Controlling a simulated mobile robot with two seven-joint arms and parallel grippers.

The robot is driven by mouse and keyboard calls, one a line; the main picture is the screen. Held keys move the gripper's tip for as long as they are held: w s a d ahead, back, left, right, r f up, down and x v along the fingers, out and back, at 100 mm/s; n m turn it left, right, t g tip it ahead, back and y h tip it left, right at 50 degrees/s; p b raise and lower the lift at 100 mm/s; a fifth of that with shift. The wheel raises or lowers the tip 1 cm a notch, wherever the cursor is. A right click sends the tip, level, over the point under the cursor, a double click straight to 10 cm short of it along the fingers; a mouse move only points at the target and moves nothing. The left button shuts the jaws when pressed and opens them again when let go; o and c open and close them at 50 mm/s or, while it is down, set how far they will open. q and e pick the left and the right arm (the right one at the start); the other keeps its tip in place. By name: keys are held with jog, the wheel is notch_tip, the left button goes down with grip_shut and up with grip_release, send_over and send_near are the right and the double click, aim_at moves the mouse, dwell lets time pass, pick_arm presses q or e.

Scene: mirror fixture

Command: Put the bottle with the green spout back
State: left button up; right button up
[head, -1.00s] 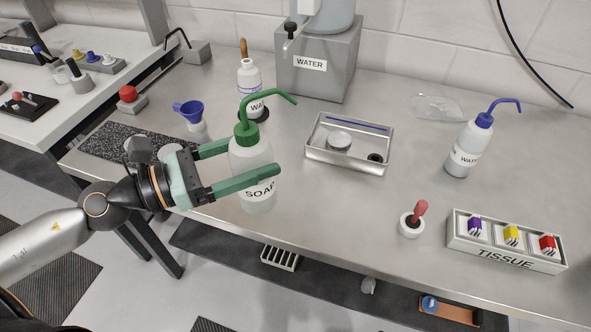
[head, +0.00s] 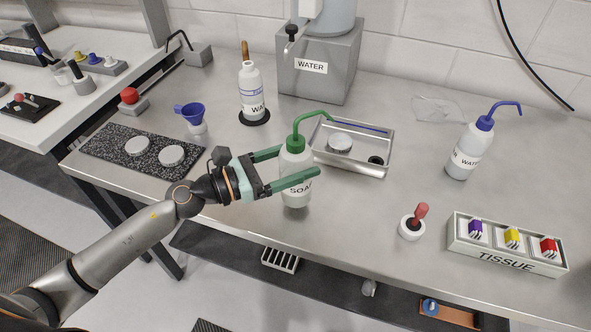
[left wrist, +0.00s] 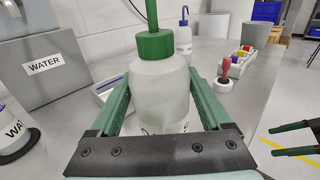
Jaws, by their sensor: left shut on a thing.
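The soap bottle (head: 295,162), white with a green cap and bent green spout, is between the fingers of my left gripper (head: 291,177), which is shut on it. It is upright in front of the metal tray. I cannot tell whether its base touches the bench. In the left wrist view the bottle (left wrist: 160,95) stands upright between both green fingers. My right gripper (left wrist: 296,139) shows at the right edge of that view, its two fingers apart and empty. A black round pad (head: 255,117) carries a white bottle with a brown top (head: 251,90).
The metal tray (head: 352,170) is just behind the bottle. A blue-spout water bottle (head: 469,148), red-handled stamp (head: 412,225) and tissue box (head: 508,250) stand to the right. Bench is clear between tray and stamp.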

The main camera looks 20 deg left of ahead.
pick_arm(q)
jog(key=shift+f, duration=1.15)
jog(key=shift+f, duration=0.15)
jog(key=o, duration=0.5)
jog(key=shift+f+b, duration=0.15)
jog(key=shift+b, duration=0.2)
jog(key=shift+o, duration=1.4)
